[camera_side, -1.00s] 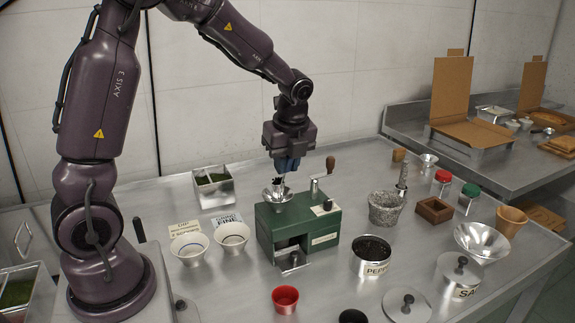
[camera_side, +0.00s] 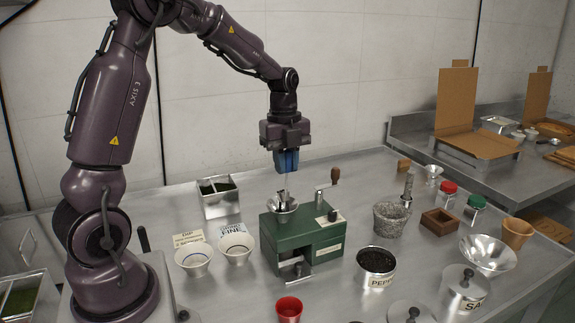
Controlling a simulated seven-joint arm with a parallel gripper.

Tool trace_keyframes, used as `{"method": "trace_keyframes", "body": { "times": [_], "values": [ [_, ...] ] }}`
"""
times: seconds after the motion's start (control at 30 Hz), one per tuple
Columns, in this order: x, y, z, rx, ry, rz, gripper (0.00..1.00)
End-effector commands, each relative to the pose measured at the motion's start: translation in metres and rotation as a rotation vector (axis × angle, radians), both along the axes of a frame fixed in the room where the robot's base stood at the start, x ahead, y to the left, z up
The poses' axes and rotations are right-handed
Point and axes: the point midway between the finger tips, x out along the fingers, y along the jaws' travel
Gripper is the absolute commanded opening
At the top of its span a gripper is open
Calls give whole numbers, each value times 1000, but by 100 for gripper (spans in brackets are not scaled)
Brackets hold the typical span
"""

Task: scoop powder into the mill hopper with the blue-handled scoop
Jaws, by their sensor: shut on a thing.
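My gripper (camera_side: 287,166) points straight down above the green mill (camera_side: 303,241). It is shut on the blue handle of the scoop, though fingers and handle are hard to tell apart. The scoop's thin metal stem (camera_side: 286,184) hangs down below the gripper. Its lower end is at the mouth of the mill's metal hopper (camera_side: 282,212); I cannot tell whether it touches the hopper or holds powder. The pepper tin (camera_side: 377,266), full of dark grains, stands open to the right of the mill.
Two labelled white bowls (camera_side: 194,259) (camera_side: 236,247) stand left of the mill. A two-part herb tin (camera_side: 220,204) is behind them. A red cup (camera_side: 289,308) is in front. The mill's crank (camera_side: 332,180) rises close to the right of my gripper. A stone mortar (camera_side: 390,219) stands further right.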

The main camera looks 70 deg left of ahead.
Motion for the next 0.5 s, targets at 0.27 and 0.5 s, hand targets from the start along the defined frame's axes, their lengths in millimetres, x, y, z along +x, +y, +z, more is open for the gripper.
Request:
{"method": "trace_keyframes", "body": {
  "times": [0.27,0.5],
  "values": [
    [0,9,3,-88,-2,1,0],
    [0,16,3,-161,0,1,0]
  ]
}}
